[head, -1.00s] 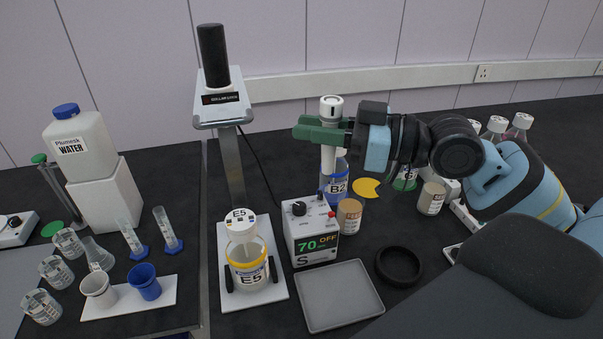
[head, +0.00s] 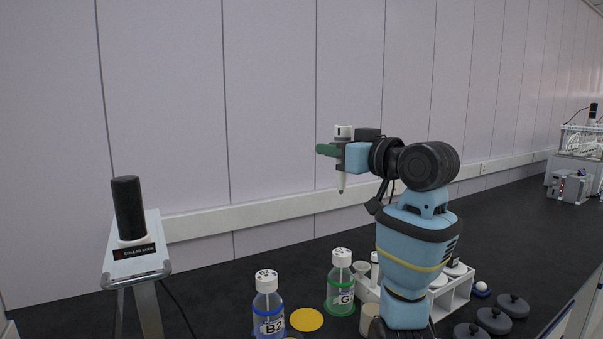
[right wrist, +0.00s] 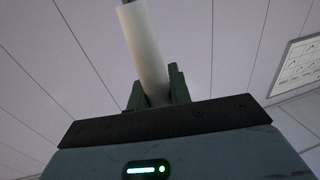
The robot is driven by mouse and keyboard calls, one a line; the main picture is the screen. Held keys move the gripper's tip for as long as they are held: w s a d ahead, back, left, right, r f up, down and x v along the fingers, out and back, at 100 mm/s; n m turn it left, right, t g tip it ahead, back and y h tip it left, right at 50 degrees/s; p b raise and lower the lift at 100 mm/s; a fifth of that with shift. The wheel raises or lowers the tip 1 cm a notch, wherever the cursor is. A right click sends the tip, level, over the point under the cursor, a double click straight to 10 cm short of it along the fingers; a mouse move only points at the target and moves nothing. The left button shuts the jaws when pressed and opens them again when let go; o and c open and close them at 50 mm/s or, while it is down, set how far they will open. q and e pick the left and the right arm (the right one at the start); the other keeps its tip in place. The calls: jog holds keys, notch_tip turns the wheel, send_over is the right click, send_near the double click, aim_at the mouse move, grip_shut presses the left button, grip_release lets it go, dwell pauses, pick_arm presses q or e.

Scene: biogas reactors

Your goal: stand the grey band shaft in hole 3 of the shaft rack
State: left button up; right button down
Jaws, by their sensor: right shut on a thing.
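My right gripper (head: 338,150) is raised in front of the wall, with its green fingers shut on a pale shaft (head: 341,172). The shaft hangs upright, with a white, dark-marked top above the fingers and a narrow tapered tip below. In the right wrist view the pale shaft (right wrist: 145,45) stands between the green fingers; I cannot make out a grey band on it. A white rack (head: 462,299) with round-topped pieces is on the bench, partly hidden behind my right arm. I cannot tell whether it is the shaft rack, and no hole numbers can be read. My left gripper is out of view.
Bottle B2 (head: 267,308), bottle G (head: 341,285) and a yellow disc (head: 307,320) are below the gripper. The collar-lock stand (head: 136,255) is at left. Several dark round pieces (head: 493,320) lie at right. The far right bench is clear up to distant equipment (head: 570,186).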

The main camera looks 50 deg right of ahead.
jog(key=s+d+m+g+h, duration=0.2)
jog(key=d+m+h, duration=0.1)
jog(key=d+h, duration=0.3)
jog(key=s+d+m+g+h, duration=0.1)
jog(key=s+d+m+h, duration=0.2)
jog(key=d, duration=0.6)
jog(key=s+d+f+m+g+h, duration=0.4)
jog(key=d+f+m+g+h, duration=0.25)
jog(key=d, duration=0.65)
jog(key=d+f+m+g+b, duration=0.1)
jog(key=d+f+g, duration=0.3)
jog(key=f, duration=0.5)
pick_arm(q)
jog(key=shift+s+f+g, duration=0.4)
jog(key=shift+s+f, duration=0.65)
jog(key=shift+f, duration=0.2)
pick_arm(e)
jog(key=w+a+f, duration=0.1)
jog(key=w+f, duration=0.3)
jog(key=f, duration=0.5)
jog(key=w+f+m+g, duration=0.1)
jog(key=w+f, duration=0.4)
jog(key=f, duration=0.5)
jog(key=shift+a+f, duration=0.15)
jog(key=shift+a, duration=0.25)
pick_arm(q)
jog(key=shift+b, duration=0.3)
pick_arm(e)
jog(key=shift+f+h, duration=0.1)
jog(key=shift+h, duration=0.15)
